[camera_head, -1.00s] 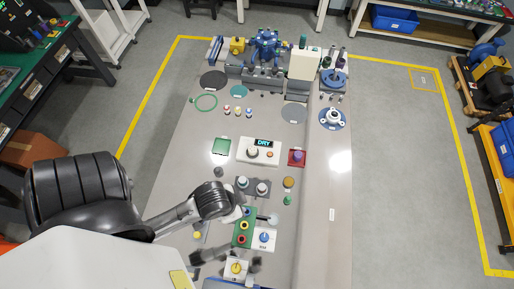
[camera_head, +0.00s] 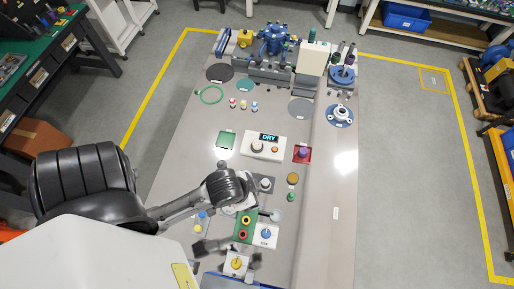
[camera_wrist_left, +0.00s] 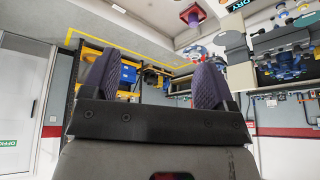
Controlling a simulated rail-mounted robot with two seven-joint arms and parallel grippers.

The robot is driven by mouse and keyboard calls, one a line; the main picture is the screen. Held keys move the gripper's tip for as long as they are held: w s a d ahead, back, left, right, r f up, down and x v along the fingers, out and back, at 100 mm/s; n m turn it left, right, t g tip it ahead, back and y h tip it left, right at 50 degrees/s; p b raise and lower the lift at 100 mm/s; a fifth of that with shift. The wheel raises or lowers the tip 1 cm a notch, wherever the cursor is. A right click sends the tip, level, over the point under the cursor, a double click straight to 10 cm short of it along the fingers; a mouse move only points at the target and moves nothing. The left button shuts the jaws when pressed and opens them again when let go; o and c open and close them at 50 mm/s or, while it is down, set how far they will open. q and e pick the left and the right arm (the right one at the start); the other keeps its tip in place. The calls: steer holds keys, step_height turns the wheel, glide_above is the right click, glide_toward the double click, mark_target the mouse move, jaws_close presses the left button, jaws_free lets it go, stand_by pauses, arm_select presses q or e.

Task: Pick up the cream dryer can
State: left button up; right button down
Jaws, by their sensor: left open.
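I cannot pick out the cream dryer can for certain. A pale round can (camera_head: 265,184) stands on a grey plate in the middle of the bench in the head view; my left arm covers the plate's left part. Small pale bottles (camera_head: 244,104) with coloured caps stand farther back. My left gripper (camera_head: 228,252) is dark and blurred over the near end of the bench. In the left wrist view its two dark fingers (camera_wrist_left: 155,85) are apart with nothing between them. My right gripper is not in view.
A white box with a DRY display (camera_head: 264,145) sits mid-bench, with a green square (camera_head: 226,140) and a red tray (camera_head: 302,153) beside it. A green panel (camera_head: 243,228) and white knob panels (camera_head: 265,235) lie near my left gripper. The bench's right strip is mostly clear.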

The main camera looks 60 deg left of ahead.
arm_select(q)
steer(key=w+a+f+m+t+y+b, duration=0.1)
steer(key=w+a+f+t+b, duration=0.15)
steer(key=w+b, duration=0.5)
steer(key=w+a+f+m+t+y+b, duration=0.1)
steer(key=w+a+m+t+b, duration=0.1)
steer(key=w+a+b, duration=0.5)
steer(key=w+a+f+g+y+b, duration=0.3)
steer(key=w+a+f+b, duration=0.5)
steer(key=w+a+b, duration=0.4)
steer(key=n+g+h+p, duration=0.1)
steer(key=n+g+h, duration=0.4)
steer(key=g, duration=0.3)
glide_above(257, 143)
steer(key=w, duration=0.1)
step_height(257, 143, down, 12)
steer(key=r, duration=0.1)
steer(key=shift+n, duration=0.3)
steer(key=f, duration=0.3)
steer(key=f+b, duration=0.1)
steer(key=f, duration=0.4)
steer(key=shift+s+f, duration=0.3)
steer(key=shift+s, duration=0.1)
steer(key=shift+s+d+f+b, duration=0.15)
steer(key=shift+f+b, duration=0.7)
steer(key=shift+f, duration=1.8)
